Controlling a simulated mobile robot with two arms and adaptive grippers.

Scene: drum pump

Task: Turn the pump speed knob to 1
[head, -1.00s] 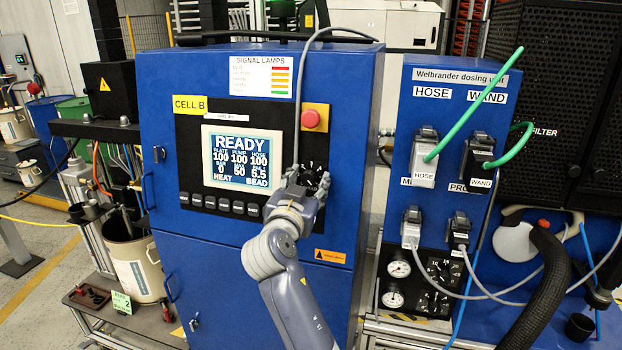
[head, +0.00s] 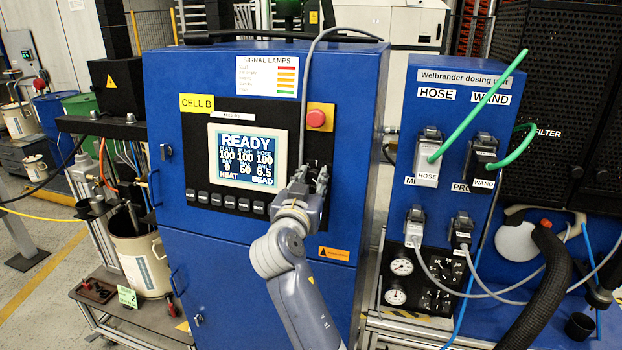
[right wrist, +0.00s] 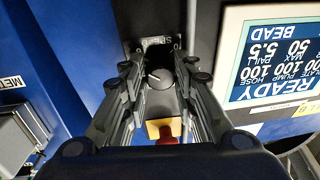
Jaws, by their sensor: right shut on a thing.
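The pump speed knob (right wrist: 160,78) is a dark round knob with a light pointer line, below an upside-down label (right wrist: 158,42) that seems to read SPEED in the right wrist view. My right gripper (right wrist: 159,70) has one finger on each side of it and is shut on it. In the head view my right gripper (head: 311,178) is at the black control panel, right of the screen (head: 247,156), and hides most of the knob. The screen reads READY, with 100 under PUMP. My left gripper is not in view.
A red stop button (head: 316,118) on a yellow plate sits above my right gripper. A grey cable (head: 303,85) hangs down the panel beside it. The dosing unit (head: 457,180) with plugs and hoses stands to the right. Small buttons (head: 229,205) line the panel's lower left.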

